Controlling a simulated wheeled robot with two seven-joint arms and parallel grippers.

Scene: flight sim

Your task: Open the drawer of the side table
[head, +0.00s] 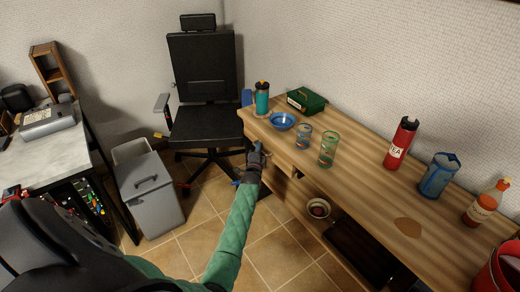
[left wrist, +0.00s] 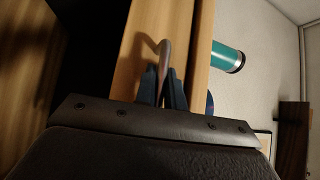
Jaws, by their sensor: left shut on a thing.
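The wooden side table (head: 361,189) runs along the wall at the right in the head view. My left gripper (head: 254,158) reaches its front near the far left end. In the left wrist view a curved metal handle (left wrist: 164,48) stands out from the pale wood drawer front (left wrist: 135,64). My left gripper (left wrist: 163,86) is shut on this handle, a finger on each side. The arm and gripper hide part of the drawer front in the head view, and I cannot tell whether the drawer is out at all. My right gripper is not in view.
The tabletop holds a teal tumbler (head: 262,100), blue bowl (head: 282,121), glasses (head: 328,150), green box (head: 306,100) and red bottle (head: 401,143). A grey bin (head: 150,197) and black office chair (head: 207,122) stand to the left. The tiled floor before the table is clear.

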